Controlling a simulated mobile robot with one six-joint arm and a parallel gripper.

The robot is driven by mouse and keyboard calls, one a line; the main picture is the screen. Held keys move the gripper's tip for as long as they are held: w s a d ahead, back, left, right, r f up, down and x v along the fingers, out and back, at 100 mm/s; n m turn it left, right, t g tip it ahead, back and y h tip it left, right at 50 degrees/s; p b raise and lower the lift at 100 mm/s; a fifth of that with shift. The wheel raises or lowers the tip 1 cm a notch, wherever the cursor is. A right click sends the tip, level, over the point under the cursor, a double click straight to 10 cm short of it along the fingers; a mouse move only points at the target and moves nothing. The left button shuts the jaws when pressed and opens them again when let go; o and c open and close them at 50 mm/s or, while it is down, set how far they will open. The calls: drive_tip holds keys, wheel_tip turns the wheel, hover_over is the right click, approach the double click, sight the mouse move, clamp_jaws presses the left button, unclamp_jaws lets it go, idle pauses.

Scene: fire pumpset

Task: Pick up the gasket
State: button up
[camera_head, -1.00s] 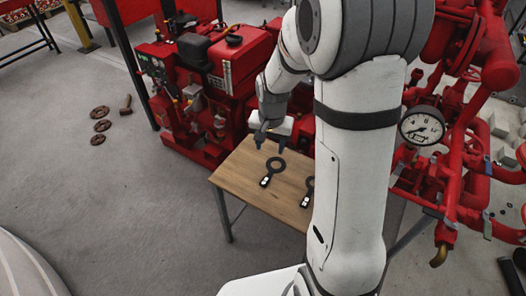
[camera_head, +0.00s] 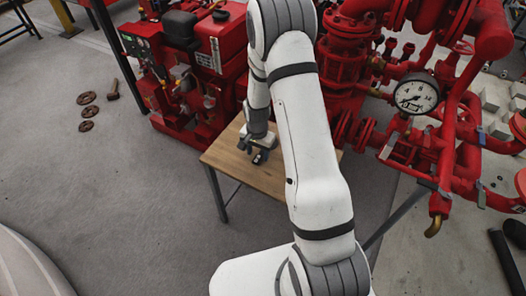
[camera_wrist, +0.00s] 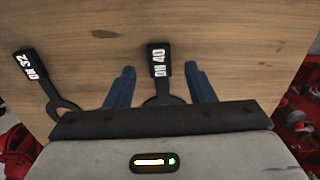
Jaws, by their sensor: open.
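A black gasket with a round ring and a handle tab marked DN 40 (camera_wrist: 158,60) lies on the wooden table in the wrist view. My gripper (camera_wrist: 159,68) is open, with one blue finger on each side of this tab and gaps between. The gasket's ring is partly hidden by my gripper body. A second black gasket, marked DN 32 (camera_wrist: 34,74), lies to the left, outside the fingers. In the head view my gripper (camera_head: 257,149) is low over the table, and a small dark part of a gasket (camera_head: 259,159) shows beside it.
The wooden table (camera_head: 224,153) has bare top around the gaskets (camera_wrist: 235,35). A red engine (camera_head: 195,75) stands behind it. Red pipework with a pressure gauge (camera_head: 416,93) is to the right.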

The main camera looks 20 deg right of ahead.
drive_tip(key=shift+f, duration=0.75)
drive_tip(key=shift+c, duration=0.3)
drive_tip(key=c, duration=1)
